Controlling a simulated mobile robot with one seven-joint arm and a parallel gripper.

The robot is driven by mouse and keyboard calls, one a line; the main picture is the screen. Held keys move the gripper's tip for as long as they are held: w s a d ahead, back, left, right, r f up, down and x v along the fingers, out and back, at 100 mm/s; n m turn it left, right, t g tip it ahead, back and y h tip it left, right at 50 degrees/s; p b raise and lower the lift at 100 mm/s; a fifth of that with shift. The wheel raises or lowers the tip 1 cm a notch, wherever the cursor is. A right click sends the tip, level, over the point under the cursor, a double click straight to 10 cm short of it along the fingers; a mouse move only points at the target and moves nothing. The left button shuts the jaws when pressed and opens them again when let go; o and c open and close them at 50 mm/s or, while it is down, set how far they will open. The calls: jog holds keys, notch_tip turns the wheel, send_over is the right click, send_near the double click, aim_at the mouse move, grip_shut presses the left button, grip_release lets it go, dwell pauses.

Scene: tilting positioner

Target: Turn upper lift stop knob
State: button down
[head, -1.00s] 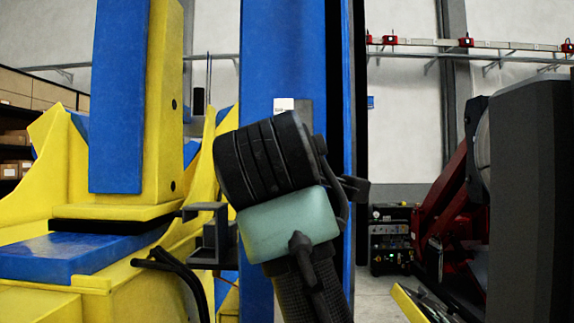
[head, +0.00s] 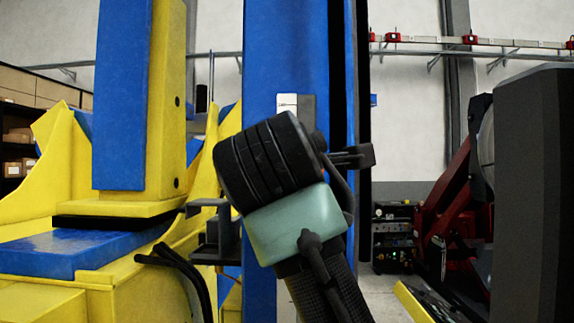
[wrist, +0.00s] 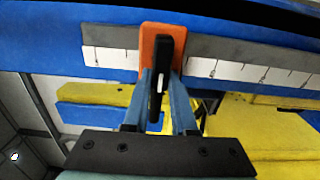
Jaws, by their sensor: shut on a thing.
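The upper lift stop knob (wrist: 164,55) is a narrow black bar in the wrist view, in front of an orange plate (wrist: 148,42). The plate sits across a grey rail with a white marked scale (wrist: 225,70). My gripper (wrist: 160,82) has its two blue-grey fingers closed on both sides of the knob's lower part. In the head view my wrist is in front of the blue column (head: 262,60), and the knob and fingertips are hidden behind it.
A yellow and blue positioner frame (head: 125,215) fills the left, with a dark bracket (head: 215,225) and black cables close to my wrist. A dark panel (head: 535,190) and a red machine (head: 450,215) stand at the right. Some floor shows between.

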jog(key=c, duration=0.7)
grip_release()
jog(key=s+b, duration=0.7)
jog(key=s, duration=0.6)
